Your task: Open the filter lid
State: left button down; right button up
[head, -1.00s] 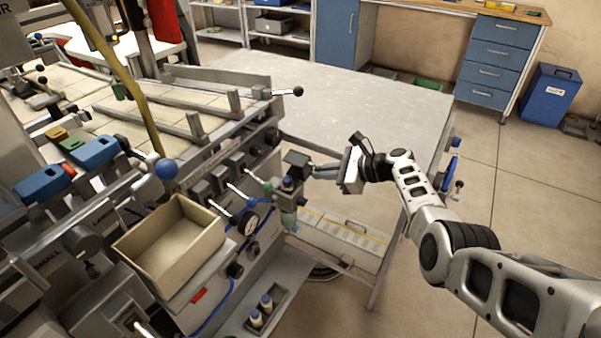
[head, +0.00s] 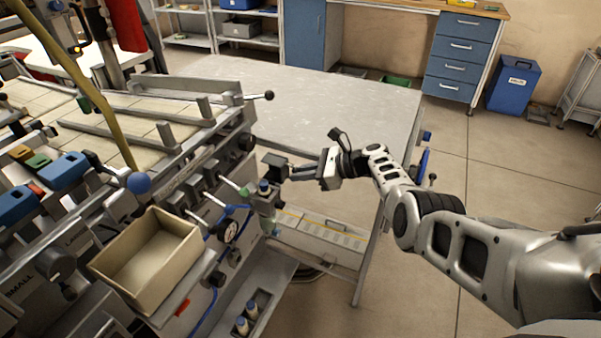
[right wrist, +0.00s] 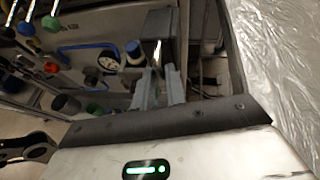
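The filter (head: 265,204) is a small upright unit with a blue top and a greenish lower part, on the front of the machine at the left. A dark square piece (head: 274,166) sits just above it; I cannot tell for sure whether this is the filter lid. My right gripper (head: 293,172) reaches in from the right, its fingertips at the dark piece. In the right wrist view the two grey fingers (right wrist: 160,83) point up toward the dark piece (right wrist: 158,24), with a narrow gap between them. Whether they grip it is unclear. My left gripper is out of view.
A pressure gauge (head: 228,231) and blue hoses are left of the filter. An open beige box (head: 150,262) stands at the machine's front. A grey table (head: 310,105) lies behind my right arm. A black-knobbed lever (head: 262,96) sticks out above.

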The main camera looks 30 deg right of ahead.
jog(key=shift+o, duration=1.2)
pick_arm(q)
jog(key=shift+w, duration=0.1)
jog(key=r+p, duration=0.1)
jog(key=p, duration=0.2)
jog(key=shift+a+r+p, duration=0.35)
pick_arm(e)
jog(key=v, duration=1.6)
jog(key=shift+f, duration=0.15)
